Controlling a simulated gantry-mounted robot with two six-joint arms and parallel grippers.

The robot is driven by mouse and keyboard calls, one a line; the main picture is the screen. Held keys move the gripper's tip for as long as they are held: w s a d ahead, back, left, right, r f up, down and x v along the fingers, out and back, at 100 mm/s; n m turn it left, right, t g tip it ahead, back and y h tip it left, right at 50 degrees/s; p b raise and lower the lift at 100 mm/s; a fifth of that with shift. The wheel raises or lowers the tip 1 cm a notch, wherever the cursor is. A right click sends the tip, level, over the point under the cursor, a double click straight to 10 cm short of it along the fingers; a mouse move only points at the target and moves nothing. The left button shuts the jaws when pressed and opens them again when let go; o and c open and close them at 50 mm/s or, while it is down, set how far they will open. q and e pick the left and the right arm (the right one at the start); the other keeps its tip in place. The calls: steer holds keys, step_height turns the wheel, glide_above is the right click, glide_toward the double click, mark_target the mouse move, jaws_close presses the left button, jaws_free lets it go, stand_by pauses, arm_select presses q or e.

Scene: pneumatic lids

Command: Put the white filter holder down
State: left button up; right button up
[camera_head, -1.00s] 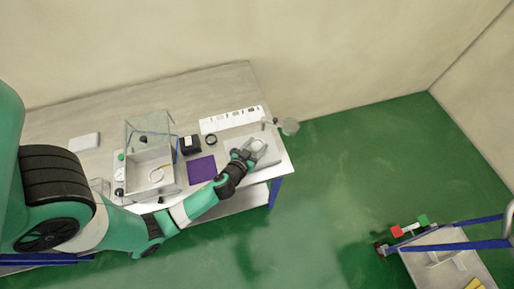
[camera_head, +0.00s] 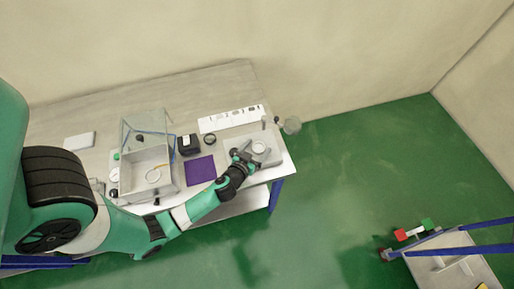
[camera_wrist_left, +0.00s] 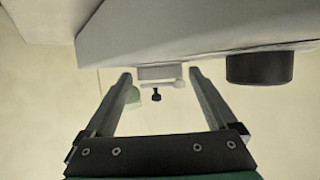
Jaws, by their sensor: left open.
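The white filter holder (camera_head: 260,147) shows as a pale ring on the light grey stand (camera_head: 274,155) at the table's right end. It appears to lie flat on the stand. My left gripper (camera_head: 244,155) is just left of it, open, with its fingers apart from the ring as far as I can tell. In the left wrist view the open fingers (camera_wrist_left: 160,80) have nothing clamped between them. A pale flat piece (camera_wrist_left: 162,72) shows beyond the tips, under a large grey body; I cannot tell if it is the holder. My right gripper is not in view.
A purple mat (camera_head: 200,170), a black box (camera_head: 189,145), a black ring (camera_head: 210,139) and a white strip (camera_head: 230,120) lie left of the stand. A clear-lidded grey box (camera_head: 150,180) stands farther left.

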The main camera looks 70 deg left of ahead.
arm_select(q)
steer(key=shift+r, duration=0.1)
steer(key=shift+s+d+r, duration=0.1)
steer(key=shift+d, duration=0.05)
steer(key=v, duration=1.1)
steer(key=shift+s+d+b, duration=0.2)
steer(key=shift+s+b, duration=0.05)
steer(key=shift+b, duration=0.2)
steer(key=shift+r, duration=0.15)
